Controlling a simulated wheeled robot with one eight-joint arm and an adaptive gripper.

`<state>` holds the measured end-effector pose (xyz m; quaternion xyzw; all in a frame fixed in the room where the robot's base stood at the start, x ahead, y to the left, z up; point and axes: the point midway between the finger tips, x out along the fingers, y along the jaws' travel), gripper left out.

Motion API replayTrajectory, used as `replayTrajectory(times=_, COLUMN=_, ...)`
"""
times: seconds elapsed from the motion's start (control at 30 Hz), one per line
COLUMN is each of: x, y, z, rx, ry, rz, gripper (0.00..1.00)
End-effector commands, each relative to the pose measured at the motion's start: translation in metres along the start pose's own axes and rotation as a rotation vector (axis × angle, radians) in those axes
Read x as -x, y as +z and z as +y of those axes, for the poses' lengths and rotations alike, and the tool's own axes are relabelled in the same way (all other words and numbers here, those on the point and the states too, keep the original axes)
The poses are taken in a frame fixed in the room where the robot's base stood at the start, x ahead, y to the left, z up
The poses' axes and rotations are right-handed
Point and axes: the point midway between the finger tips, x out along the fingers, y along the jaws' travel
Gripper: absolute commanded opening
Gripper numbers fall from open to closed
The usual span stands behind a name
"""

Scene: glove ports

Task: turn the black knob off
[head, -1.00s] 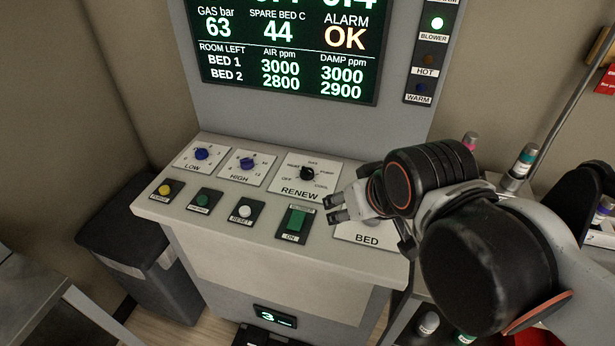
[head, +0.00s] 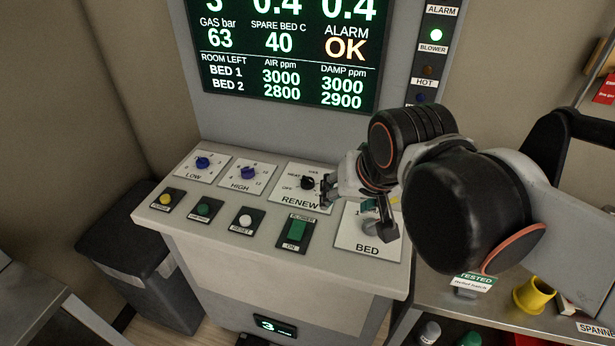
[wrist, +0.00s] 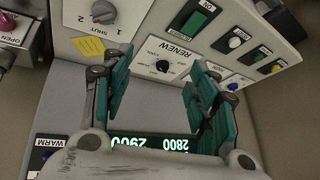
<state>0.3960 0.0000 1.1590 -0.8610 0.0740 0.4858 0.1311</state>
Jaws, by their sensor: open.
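The black knob (head: 308,183) sits on the white RENEW plate (head: 283,195) on the sloped panel, with OFF printed at its lower left. In the wrist view the black knob (wrist: 163,66) shows in the gap between my fingers, beyond their tips. Which mark it points at is too small to tell. My gripper (head: 326,189) is open and empty, just right of the knob in the head view and apart from it as far as I can see. Its teal finger pads (wrist: 155,85) show on both sides in the wrist view.
Blue LOW (head: 203,162) and HIGH (head: 248,173) knobs lie left. A green blower switch (head: 297,231) and several buttons line the front. The BED plate (head: 352,236) is partly hidden by my gripper; its grey knob (wrist: 103,12) shows in the wrist view. The screen (head: 285,60) stands behind.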

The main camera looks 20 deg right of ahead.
Motion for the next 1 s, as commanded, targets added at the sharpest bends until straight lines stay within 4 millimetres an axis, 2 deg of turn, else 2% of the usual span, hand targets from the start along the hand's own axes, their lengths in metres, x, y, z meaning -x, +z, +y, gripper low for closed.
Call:
replayTrajectory(times=0.1, x=-0.001, y=-0.026, z=-0.008, rx=-0.184, ry=0.018, rz=-0.044, gripper=0.54)
replayTrajectory(times=0.47, x=-0.024, y=-0.09, z=-0.028, rx=-0.759, ry=0.127, rz=-0.156, gripper=0.54)
replayTrajectory(times=0.77, x=-0.061, y=-0.137, z=-0.043, rx=-1.231, ry=0.273, rz=-0.206, gripper=0.54)
replayTrajectory(times=1.0, x=-0.101, y=-0.167, z=-0.052, rx=-1.601, ry=0.42, rz=-0.206, gripper=0.54)
